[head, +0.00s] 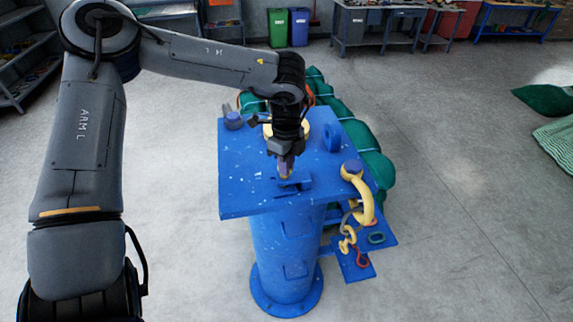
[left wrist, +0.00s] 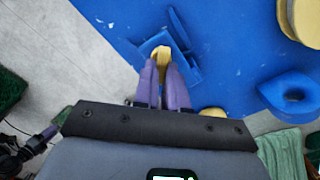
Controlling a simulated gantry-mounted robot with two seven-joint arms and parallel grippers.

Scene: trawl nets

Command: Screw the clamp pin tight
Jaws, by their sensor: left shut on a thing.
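My left gripper (head: 286,173) is over the blue bench top, pointing down at a small blue clamp (head: 302,183) near the front edge. In the left wrist view its two purple fingers (left wrist: 165,82) are shut on a yellow pin head (left wrist: 161,54), which I take for the clamp pin. The pin head is at the blue clamp (left wrist: 184,68), which has a raised plate behind it. The fingers hide the pin's lower part, so I cannot tell how deep it sits.
The blue bench top (head: 245,199) stands on a round pedestal (head: 283,245). A blue ring (head: 332,138) stands at the back and a yellow hook (head: 367,205) hangs at the right edge. Green netting (head: 358,134) lies behind. The floor to the right is mostly clear.

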